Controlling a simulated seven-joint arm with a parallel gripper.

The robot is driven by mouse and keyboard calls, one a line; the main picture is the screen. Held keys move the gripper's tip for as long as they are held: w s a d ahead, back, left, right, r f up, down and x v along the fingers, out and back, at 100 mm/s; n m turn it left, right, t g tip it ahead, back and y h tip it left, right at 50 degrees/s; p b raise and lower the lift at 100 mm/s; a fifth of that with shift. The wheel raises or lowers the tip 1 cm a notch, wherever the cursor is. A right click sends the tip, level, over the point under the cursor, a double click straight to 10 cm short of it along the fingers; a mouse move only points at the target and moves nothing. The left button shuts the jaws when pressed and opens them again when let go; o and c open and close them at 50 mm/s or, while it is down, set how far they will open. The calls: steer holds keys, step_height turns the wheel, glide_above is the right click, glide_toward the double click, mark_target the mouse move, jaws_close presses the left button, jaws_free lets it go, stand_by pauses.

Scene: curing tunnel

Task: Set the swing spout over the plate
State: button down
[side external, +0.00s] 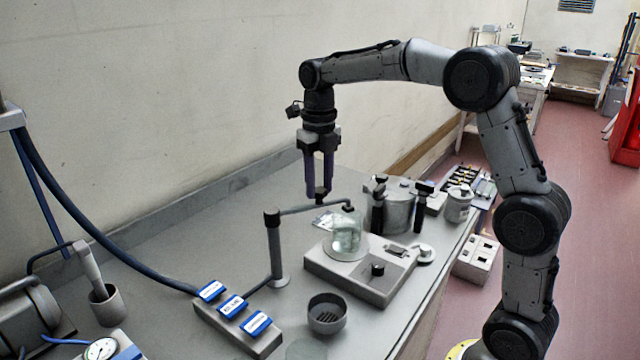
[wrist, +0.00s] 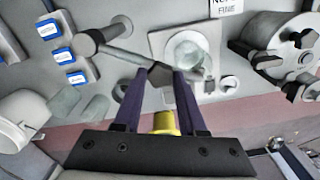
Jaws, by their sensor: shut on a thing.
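The swing spout (side external: 312,209) is a grey arm on an upright post (side external: 275,250), with a downturned dark tip. My gripper (side external: 320,190) points down and is shut on a small dark knob on the spout's arm. The spout (wrist: 125,53) and my gripper (wrist: 155,75) also show in the wrist view. The plate (side external: 335,265) is a flat grey unit with a dial, bearing a glass beaker (side external: 350,235). In the side view the spout's tip appears just above the beaker. In the wrist view it appears beside the beaker (wrist: 187,48), near the plate's edge.
A lidded metal pot (side external: 398,212) and dark-handled items stand behind the plate. A block with blue labels (side external: 235,318) and a dark round dish (side external: 327,314) lie in front. A mortar with a pestle (side external: 105,302) is at left. The bench along the wall is mostly clear.

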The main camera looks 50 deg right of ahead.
steer(key=shift+w+r, duration=0.1)
steer(key=shift+c, duration=2.3)
jaws_free()
step_height(320, 180, up, 14)
